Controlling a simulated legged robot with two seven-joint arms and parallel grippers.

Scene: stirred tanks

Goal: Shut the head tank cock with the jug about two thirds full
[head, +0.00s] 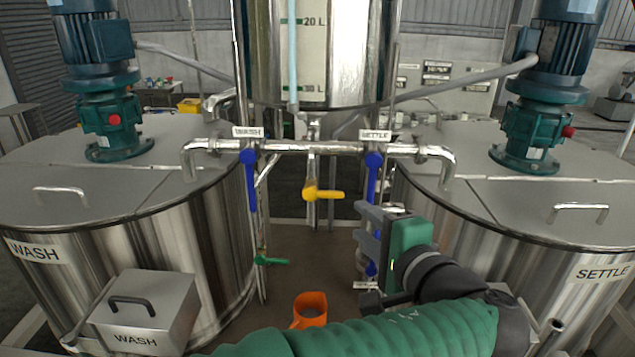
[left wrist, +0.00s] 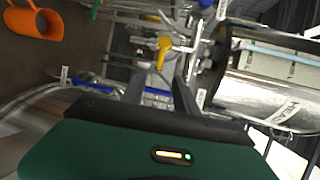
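The head tank (head: 345,50) stands at the top centre with a level scale. Below its cross pipe is a cock with a yellow handle (head: 325,194), which points right, roughly level. It also shows in the left wrist view (left wrist: 163,48), beyond my fingertips. An orange jug (head: 311,303) stands below the cock; it is in the left wrist view (left wrist: 35,20) too. Its fill level cannot be told, and no stream shows. My left gripper (head: 361,222) is open and empty, right of and below the yellow handle; its two fingers (left wrist: 160,85) are apart. My right gripper is not in view.
Two blue handles (head: 250,180) (head: 373,175) hang down from the cross pipe (head: 335,147). A green handle (head: 272,261) is lower left. The WASH tank (head: 180,240) stands left, the SETTLE tank (head: 480,235) right. A WASH box (head: 150,305) is at the front left.

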